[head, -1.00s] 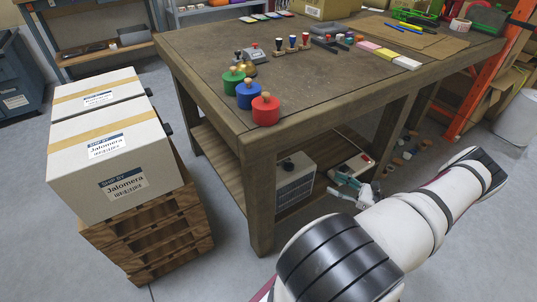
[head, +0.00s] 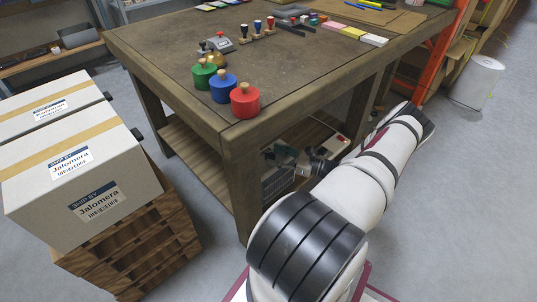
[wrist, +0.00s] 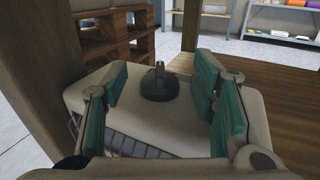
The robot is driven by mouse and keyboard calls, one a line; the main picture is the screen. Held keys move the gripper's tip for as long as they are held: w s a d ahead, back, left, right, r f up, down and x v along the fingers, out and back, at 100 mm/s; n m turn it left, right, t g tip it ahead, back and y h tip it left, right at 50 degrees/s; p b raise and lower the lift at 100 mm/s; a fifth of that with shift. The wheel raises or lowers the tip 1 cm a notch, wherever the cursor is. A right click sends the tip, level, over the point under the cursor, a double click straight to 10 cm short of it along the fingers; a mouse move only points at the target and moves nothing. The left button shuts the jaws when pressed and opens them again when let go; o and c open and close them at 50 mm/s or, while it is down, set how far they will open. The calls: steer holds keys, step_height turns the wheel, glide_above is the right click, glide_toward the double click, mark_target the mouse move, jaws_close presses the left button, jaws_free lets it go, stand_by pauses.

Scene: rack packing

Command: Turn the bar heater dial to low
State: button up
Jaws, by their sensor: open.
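The bar heater (wrist: 150,128) is a pale box with a dark grille, seen close up in the wrist view. Its dark round dial (wrist: 158,88) has a raised grip ridge and sits on the top face; no setting marks are readable. My gripper (wrist: 160,84) is open, with its teal-padded fingers to the left and right of the dial and a gap on both sides. In the head view, the heater (head: 277,187) stands on the shelf under the workbench, partly hidden by my gripper (head: 284,158) and arm. The dial is hidden there.
The workbench (head: 165,55) is above the heater, and its front leg (head: 243,190) is close beside it. A white device with a red part (head: 335,146) lies on the lower shelf. Boxes (head: 80,185) on wooden pallets stand to the left. The shelf's left part is clear.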

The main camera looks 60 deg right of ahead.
mark_target(269, 153)
steer(key=shift+w+a, duration=0.2)
steer(key=shift+w, duration=0.6)
steer(key=shift+w+a, duration=0.15)
steer(key=shift+w, duration=0.65)
